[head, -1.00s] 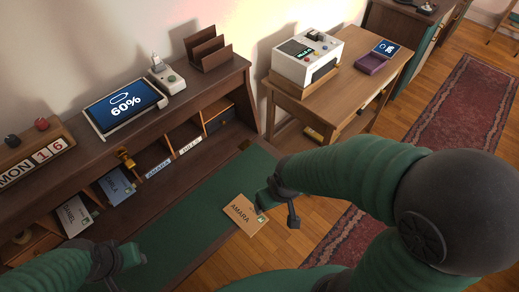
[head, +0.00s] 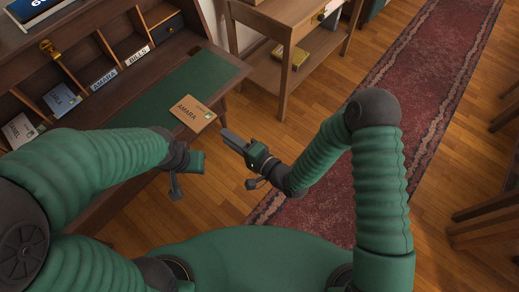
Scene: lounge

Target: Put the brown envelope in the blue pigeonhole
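The brown envelope (head: 192,112), marked AMARA, lies flat at the front right edge of the desk's green top. My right gripper (head: 235,140) is in the air just right of and below the envelope, apart from it in the picture. Its grey fingers point up-left and look empty; any gap between them is unclear. My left gripper (head: 197,160) is below the envelope in the picture, its fingers mostly hidden by its own hand. The desk's row of pigeonholes has a bluish label reading AMARA (head: 103,80), a white label reading BILLS (head: 137,56) and a dark blue front (head: 168,26) at the right end.
A blue envelope (head: 61,99) and a white one (head: 20,130) are in pigeonholes at left. A brass fitting (head: 48,47) is on the divider. A wooden side table (head: 285,45) stands behind, with a gap of floor. A red rug (head: 420,75) lies right.

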